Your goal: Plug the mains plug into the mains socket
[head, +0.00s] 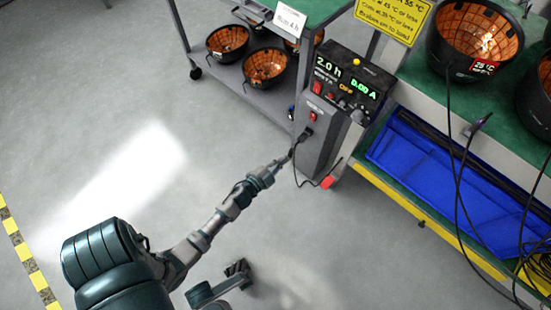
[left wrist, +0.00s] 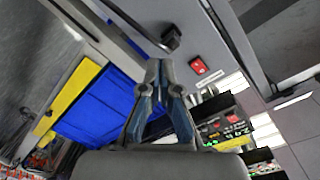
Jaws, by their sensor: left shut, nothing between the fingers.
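The black mains plug (head: 307,133) sits against the front face of the grey cabinet (head: 317,150), below a red switch (head: 313,116). It appears seated in the mains socket, whose face is hidden behind it. Its black cable hangs down the cabinet. In the left wrist view the black plug (left wrist: 171,37) stands out from the grey panel just beyond my fingertips. My left gripper (head: 285,160) is shut and empty, a little below and left of the plug; its closed fingers (left wrist: 160,68) show no contact with it. What looks like my right gripper (head: 237,268) is low in the head view, its fingers unclear.
A control panel (head: 343,83) with lit displays tops the cabinet. A green bench with orange-lined black bowls (head: 478,35) and a blue tray (head: 440,185) is at right; cables hang over it. A shelf with more bowls (head: 266,66) is behind. The floor at left is clear.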

